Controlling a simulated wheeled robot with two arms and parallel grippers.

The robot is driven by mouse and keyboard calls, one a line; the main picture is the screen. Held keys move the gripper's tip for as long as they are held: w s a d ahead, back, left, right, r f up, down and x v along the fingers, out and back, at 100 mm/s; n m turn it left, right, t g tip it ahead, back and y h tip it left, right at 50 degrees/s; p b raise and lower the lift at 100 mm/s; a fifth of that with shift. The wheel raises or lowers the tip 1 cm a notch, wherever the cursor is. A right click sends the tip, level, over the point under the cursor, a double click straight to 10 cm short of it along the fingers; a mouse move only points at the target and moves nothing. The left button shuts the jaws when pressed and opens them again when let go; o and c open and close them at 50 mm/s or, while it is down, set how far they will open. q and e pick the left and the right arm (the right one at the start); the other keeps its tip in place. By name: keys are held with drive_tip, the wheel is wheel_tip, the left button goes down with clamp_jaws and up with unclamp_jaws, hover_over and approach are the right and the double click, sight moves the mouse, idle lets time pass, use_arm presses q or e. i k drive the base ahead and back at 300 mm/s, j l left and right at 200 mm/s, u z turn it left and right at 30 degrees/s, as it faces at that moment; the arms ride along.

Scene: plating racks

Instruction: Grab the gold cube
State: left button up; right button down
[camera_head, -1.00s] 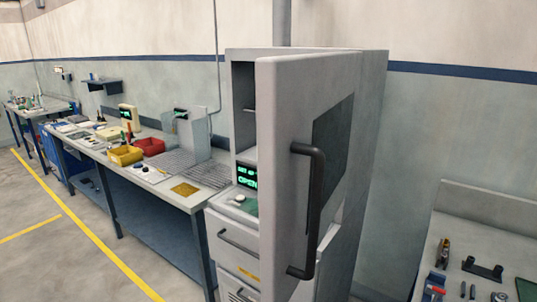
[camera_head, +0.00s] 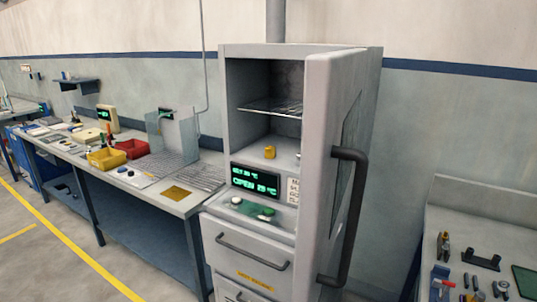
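A small gold cube (camera_head: 270,152) sits on the floor of the open chamber of a tall grey oven-like cabinet (camera_head: 251,105). It is below a wire shelf (camera_head: 272,107). The cabinet's door (camera_head: 319,150), with a dark bar handle (camera_head: 345,215), stands open on the right of the chamber. A green display (camera_head: 255,182) below the chamber reads "OPEN". Neither of my grippers is in view.
A long workbench (camera_head: 150,198) on the left holds a yellow bin (camera_head: 106,158), a red bin (camera_head: 133,148) and several small items. Another bench (camera_head: 450,215) with tools stands at the right. The floor at the lower left is clear.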

sight(270, 151)
drive_tip(key=u, duration=0.7)
drive_tip(key=i+j+u, duration=0.35)
drive_tip(key=i+u, duration=0.25)
drive_tip(key=u, duration=0.15)
drive_tip(key=i+j+u, duration=0.1)
drive_tip(key=i+u, duration=0.25)
drive_tip(key=i+z, duration=0.1)
drive_tip(key=i, duration=0.4)
drive_tip(key=i+j+z, duration=0.15)
drive_tip(key=i, duration=0.3)
drive_tip(key=i+j+z, duration=0.1)
drive_tip(key=i, duration=0.4)
drive_tip(key=i+j+z, duration=0.1)
drive_tip(key=i, duration=0.4)
